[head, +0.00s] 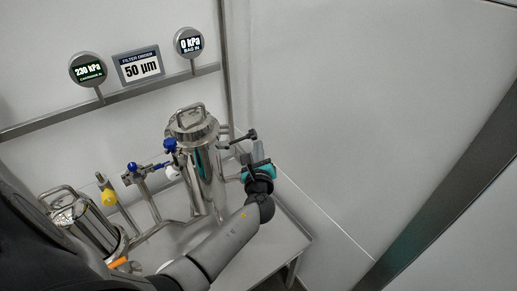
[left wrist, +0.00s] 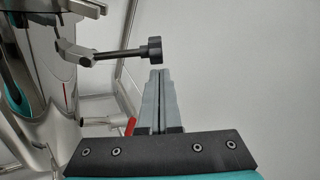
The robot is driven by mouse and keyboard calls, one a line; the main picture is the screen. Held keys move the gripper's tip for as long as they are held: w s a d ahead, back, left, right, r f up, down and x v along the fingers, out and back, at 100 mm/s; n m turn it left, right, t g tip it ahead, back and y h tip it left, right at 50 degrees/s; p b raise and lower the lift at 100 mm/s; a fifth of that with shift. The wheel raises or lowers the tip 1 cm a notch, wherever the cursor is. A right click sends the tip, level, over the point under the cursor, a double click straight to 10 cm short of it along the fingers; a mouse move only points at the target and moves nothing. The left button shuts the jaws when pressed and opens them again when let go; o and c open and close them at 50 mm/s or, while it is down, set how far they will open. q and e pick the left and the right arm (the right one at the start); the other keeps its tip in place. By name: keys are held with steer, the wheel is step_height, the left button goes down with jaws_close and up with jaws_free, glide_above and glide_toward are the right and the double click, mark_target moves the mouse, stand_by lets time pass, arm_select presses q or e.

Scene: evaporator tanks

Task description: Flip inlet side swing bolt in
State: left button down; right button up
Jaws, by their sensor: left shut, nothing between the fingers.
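A polished steel filter housing (head: 207,178) with a handled lid (head: 192,122) stands in the middle of the head view. A swing bolt with a black knob (head: 252,134) sticks out to the right from its upper side. In the left wrist view the bolt's knob (left wrist: 155,50) shows at the upper middle, with its rod pointing left to the steel bracket. My left gripper (head: 257,150) is shut and empty, its fingertips close by the knob. In the left wrist view the fingertips (left wrist: 160,73) are just below the knob; I cannot tell whether they touch it. My right gripper is not in view.
Blue-handled valves (head: 169,146) and a yellow-capped fitting (head: 108,196) are left of the housing. Another steel vessel (head: 85,222) stands at the lower left, partly behind my arm. Gauges (head: 88,69) hang on the rail behind. Open space lies right of the housing before the plain wall.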

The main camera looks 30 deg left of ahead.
mark_target(251, 137)
arm_select(q)
steer(key=shift+r, duration=0.1)
steer(key=shift+r+n, duration=0.2)
steer(key=shift+n, duration=0.1)
steer(key=shift+a+r, duration=0.1)
steer(key=shift+r, duration=0.1)
steer(key=shift+s+a+r+n, duration=0.1)
steer(key=shift+s+r+n, duration=0.05)
steer(key=shift+r+n, duration=0.35)
steer(key=shift+s+a+r+n, duration=0.1)
steer(key=shift+r+n, duration=0.15)
steer(key=shift+n, duration=0.35)
steer(key=shift+s+a+r+n+t, duration=0.15)
steer(key=shift+a+r+n+t, duration=0.1)
steer(key=shift+r+n, duration=0.3)
steer(key=shift+s+a+r+n+t, duration=0.2)
steer(key=shift+r+n, duration=0.15)
steer(key=shift+n, duration=0.3)
steer(key=s+a+r+n+b, duration=0.2)
steer(key=s+a+r+n, duration=0.1)
steer(key=n, duration=0.4)
steer(key=shift+a, duration=0.6)
steer(key=shift+r+n+t, duration=0.1)
steer(key=shift+n+t, duration=0.15)
steer(key=shift+n, duration=0.05)
steer(key=shift+w, duration=0.1)
